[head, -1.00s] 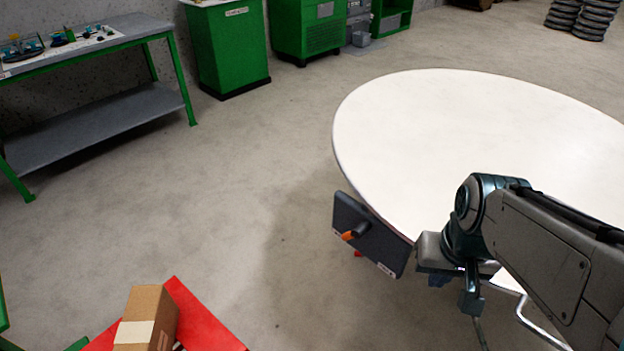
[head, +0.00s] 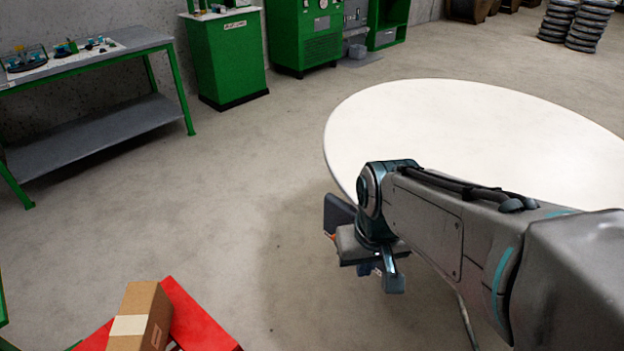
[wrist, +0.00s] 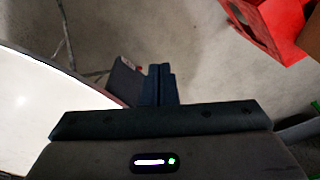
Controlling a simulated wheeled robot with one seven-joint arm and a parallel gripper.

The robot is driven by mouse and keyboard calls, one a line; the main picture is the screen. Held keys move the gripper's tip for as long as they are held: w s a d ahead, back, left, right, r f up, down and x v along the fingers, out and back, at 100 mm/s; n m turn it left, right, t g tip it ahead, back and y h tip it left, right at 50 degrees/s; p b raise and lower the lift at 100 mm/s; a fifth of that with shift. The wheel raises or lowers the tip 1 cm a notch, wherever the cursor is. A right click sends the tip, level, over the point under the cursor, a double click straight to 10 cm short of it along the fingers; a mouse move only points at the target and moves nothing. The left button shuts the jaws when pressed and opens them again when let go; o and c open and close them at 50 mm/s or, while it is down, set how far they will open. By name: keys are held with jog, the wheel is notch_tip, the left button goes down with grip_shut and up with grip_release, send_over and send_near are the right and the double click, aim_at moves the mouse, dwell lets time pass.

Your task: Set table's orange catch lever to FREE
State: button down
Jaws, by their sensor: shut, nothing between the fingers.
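The round white table (head: 450,125) fills the right of the head view. A dark catch plate (head: 338,212) hangs at its near left edge, partly covered by my wrist. Only a sliver of the orange lever (head: 329,236) shows beside my wrist; its setting cannot be read. In the wrist view, my gripper (wrist: 160,72) is shut and empty, with its fingers in front of or beside the plate (wrist: 126,80). The table's white top (wrist: 40,95) is at the left of that view.
A cardboard box (head: 141,315) sits on a red surface (head: 198,318) at the lower left. A grey workbench (head: 90,125) and green cabinets (head: 226,60) stand at the back. The floor between the workbench and the table is clear.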

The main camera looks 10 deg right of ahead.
jog(key=w+a+f+n+g, duration=0.1)
jog(key=w+f+n, duration=0.2)
jog(key=w, duration=1.2)
jog(key=w+a+f+n+g+h, duration=0.1)
jog(key=w+f+n, duration=0.3)
jog(key=w, duration=1)
jog(key=shift+w+a+p, duration=0.35)
jog(key=shift+a, duration=0.35)
jog(key=s+d+f+b, duration=0.1)
jog(key=d+f, duration=0.1)
jog(key=f, duration=0.4)
jog(key=s+d+f+b, duration=0.1)
jog(key=f, duration=0.5)
jog(key=shift+s+d, duration=0.35)
jog(key=shift+s, duration=0.05)
jog(key=shift+f, duration=0.1)
